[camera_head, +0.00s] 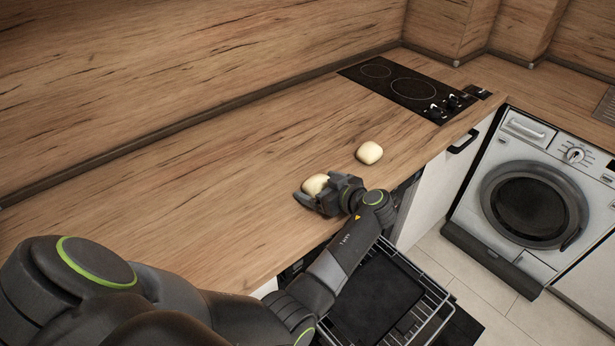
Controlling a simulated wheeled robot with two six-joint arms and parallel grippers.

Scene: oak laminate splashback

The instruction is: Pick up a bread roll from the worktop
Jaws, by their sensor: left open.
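Two pale bread rolls are on the wooden worktop (200,180). One bread roll (369,153) lies in the open, to the right of and beyond my left gripper. The other bread roll (315,185) is at my left gripper (312,195), near the worktop's front edge. The gripper's dark fingers are open and around or just above this roll, and they hide part of it. I cannot tell whether the fingers touch it. My right gripper is not in view.
A black hob (410,88) is set in the worktop at the back right. Below the front edge, an oven rack with a dark tray (375,295) sticks out under my left arm. A washing machine (530,200) stands at the right. The worktop's left part is clear.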

